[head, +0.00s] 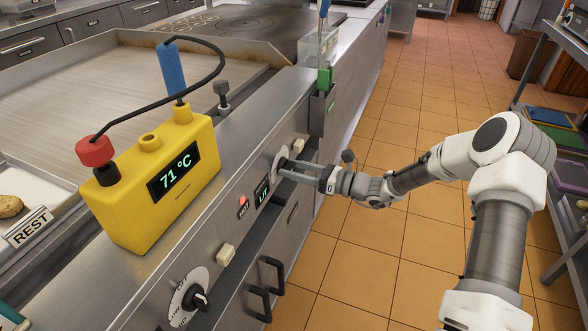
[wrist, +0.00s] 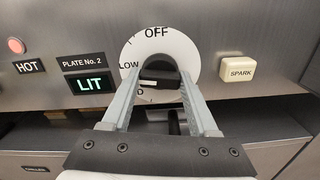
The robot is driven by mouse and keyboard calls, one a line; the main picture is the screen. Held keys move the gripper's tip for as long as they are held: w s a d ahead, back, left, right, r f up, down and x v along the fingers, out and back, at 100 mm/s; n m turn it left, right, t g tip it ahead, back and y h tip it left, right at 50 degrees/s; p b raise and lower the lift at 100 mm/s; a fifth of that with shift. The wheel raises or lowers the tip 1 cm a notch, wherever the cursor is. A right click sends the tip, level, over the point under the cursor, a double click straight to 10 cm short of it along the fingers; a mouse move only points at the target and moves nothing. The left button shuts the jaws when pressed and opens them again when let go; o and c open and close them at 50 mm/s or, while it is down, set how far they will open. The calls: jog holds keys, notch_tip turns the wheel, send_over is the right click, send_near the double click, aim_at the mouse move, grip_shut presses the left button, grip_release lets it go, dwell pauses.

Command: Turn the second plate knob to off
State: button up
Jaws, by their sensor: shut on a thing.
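The second plate knob is a dark knob on a round white dial (wrist: 185,50) marked OFF at the top and LOW at the left; the lower dial is partly hidden. My gripper (wrist: 158,84) is shut on the knob (wrist: 158,75), with one finger on each side. In the head view my gripper (head: 288,168) reaches the dial on the grill's front panel from the right.
A pale SPARK button (wrist: 237,70) is right of the dial, and a red lamp (wrist: 16,46) over a HOT label is at left. Another dial knob (head: 196,299) is nearer on the panel. A yellow thermometer (head: 150,180) stands on the ledge.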

jog(key=shift+r+p, duration=0.1)
jog(key=shift+p, duration=0.35)
jog(key=shift+c, duration=0.3)
jog(key=m+p, duration=0.3)
jog(key=shift+r, duration=0.15)
jog(key=m+p, duration=0.4)
jog(key=shift+m, duration=0.3)
jog(key=m+p, duration=0.2)
jog(key=m, duration=0.2)
jog(key=shift+f+p, duration=0.2)
jog(key=shift+p, duration=0.2)
jog(key=shift+f+m+p, duration=0.1)
jog(key=shift+m+p, duration=0.45)
jog(key=shift+m, duration=1.55)
jog(key=o, duration=1.4)
jog(key=shift+d, duration=0.1)
